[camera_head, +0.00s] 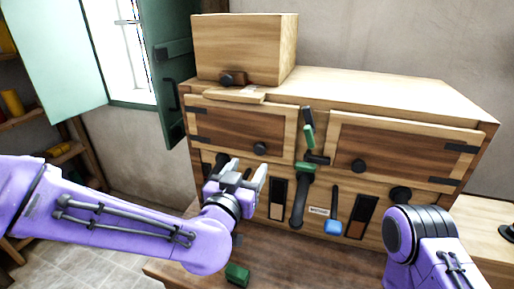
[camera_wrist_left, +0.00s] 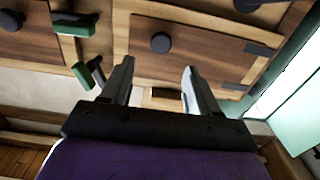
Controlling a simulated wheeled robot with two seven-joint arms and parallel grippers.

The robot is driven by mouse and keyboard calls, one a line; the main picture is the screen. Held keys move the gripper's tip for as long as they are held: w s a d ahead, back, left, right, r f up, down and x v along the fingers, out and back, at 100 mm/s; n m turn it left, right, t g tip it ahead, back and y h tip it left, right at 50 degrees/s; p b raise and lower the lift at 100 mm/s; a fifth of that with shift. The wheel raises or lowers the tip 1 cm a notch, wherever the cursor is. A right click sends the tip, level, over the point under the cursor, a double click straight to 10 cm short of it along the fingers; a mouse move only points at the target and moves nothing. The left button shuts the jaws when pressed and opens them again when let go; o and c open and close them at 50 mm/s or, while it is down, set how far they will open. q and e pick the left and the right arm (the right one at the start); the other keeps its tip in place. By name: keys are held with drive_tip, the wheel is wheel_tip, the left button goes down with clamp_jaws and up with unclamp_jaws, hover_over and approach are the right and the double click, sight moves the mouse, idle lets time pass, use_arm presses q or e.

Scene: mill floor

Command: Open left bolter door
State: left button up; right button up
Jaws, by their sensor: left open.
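The left bolter door (camera_head: 225,125) is a dark wood panel in a pale frame on the wooden cabinet, with black hinges at its left edge. It looks closed. Its round black knob (camera_head: 260,149) is near its right side. The left wrist view, turned over, shows the door (camera_wrist_left: 200,45) and knob (camera_wrist_left: 161,43) beyond the fingertips. My left gripper (camera_head: 247,172) is open and empty, just below and in front of the knob, apart from it. Its fingers also show in the wrist view (camera_wrist_left: 158,72). My right gripper is out of view; only its purple arm shows.
Beside the door are a green-ended latch (camera_head: 308,135) and a green-topped black lever (camera_head: 299,200). A second door (camera_head: 400,150) is at the right. A blue-ended lever (camera_head: 333,225) hangs below. A green block (camera_head: 237,274) lies on the wooden surface in front. A teal shutter (camera_head: 168,70) stands left.

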sight(259, 150)
use_arm(q)
drive_tip(key=p+x, duration=0.1)
drive_tip(key=x, duration=0.6)
drive_tip(key=shift+w+f+p, duration=0.1)
drive_tip(key=shift+w+p, duration=0.25)
drive_tip(key=shift+p, duration=0.05)
drive_tip(key=shift+s, duration=0.1)
clamp_jaws()
